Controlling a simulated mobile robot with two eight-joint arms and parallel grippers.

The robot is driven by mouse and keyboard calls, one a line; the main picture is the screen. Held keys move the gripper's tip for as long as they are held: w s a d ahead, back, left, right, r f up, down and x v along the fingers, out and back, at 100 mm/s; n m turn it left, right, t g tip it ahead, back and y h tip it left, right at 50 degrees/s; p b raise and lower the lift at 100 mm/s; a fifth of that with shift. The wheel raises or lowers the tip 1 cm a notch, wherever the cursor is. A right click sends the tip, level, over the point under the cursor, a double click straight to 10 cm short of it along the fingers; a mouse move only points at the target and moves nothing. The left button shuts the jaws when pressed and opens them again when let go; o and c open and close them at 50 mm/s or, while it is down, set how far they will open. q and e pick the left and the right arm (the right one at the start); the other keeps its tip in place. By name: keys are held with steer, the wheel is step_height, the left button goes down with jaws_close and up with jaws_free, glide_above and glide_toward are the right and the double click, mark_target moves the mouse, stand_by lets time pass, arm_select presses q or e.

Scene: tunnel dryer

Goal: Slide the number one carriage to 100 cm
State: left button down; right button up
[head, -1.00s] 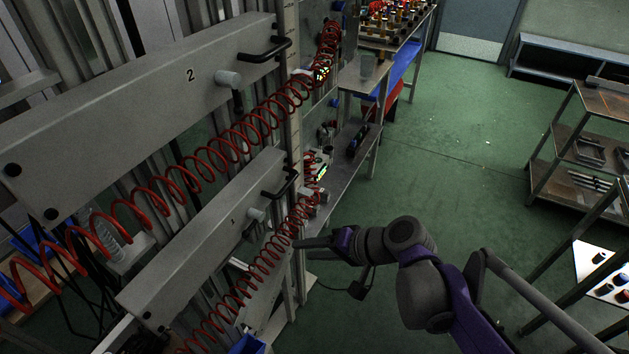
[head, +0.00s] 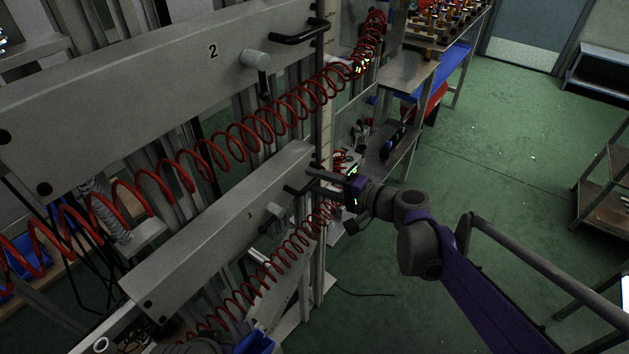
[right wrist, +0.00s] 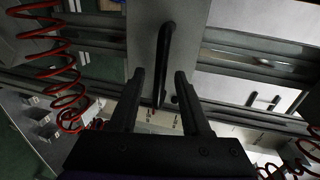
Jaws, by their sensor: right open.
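The number one carriage (head: 215,235) is the lower long grey beam, marked 1, on an upright frame. A dark bar handle (head: 297,190) is at its far right end, and a grey knob (head: 274,211) is on its face. My right gripper (head: 311,180) is at that handle, partly overlapping it. In the right wrist view the handle (right wrist: 164,55) runs lengthwise between my two open fingers (right wrist: 158,76) and beyond their tips; contact cannot be told. A scale strip (head: 327,130) runs up the frame's post; its figures are too small to read. My left gripper is not in view.
The number two carriage (head: 150,85), with its own handle (head: 300,34), is above. A bench (head: 408,72) stands behind the frame. The green floor (head: 500,150) at right is mostly open, with a shelf rack (head: 605,175) at the edge.

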steer(key=shift+w+a+f, duration=0.15)
steer(key=shift+w+a, duration=0.25)
steer(key=shift+a, duration=0.05)
jaws_close()
stand_by(1.2)
